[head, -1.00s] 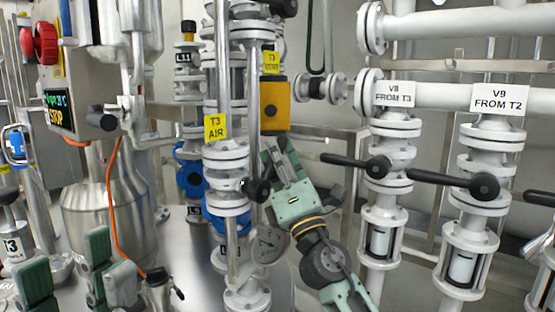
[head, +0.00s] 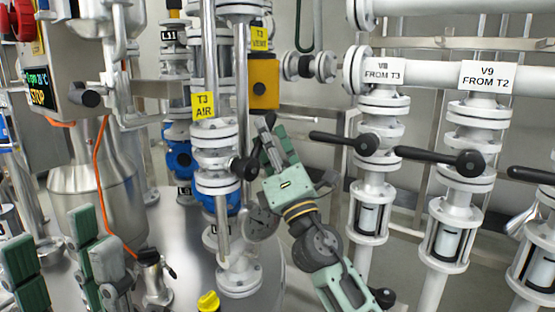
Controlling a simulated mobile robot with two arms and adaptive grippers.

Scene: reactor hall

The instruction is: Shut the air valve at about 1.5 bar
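The air valve (head: 216,183) sits on a white flanged pipe under a yellow "T3 AIR" label (head: 205,106). Its black handle (head: 244,168) points out toward me and to the right. A round pressure gauge (head: 260,223) is below right of it, partly hidden by my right gripper; its reading is too small to tell. My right gripper (head: 272,140) is just right of the handle, fingers pointing up; I see no clear contact, and the finger gap is unclear. My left gripper (head: 54,240) is low at the left, away from the valve, with its green fingers apart and nothing between them.
V8 (head: 373,144) and V9 (head: 469,163) valves with black levers stand to the right. A yellow block (head: 264,82) is above my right gripper. A steel vessel (head: 95,195) with an orange cable and a control box (head: 75,85) are at left. A yellow knob (head: 208,301) shows at the bottom.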

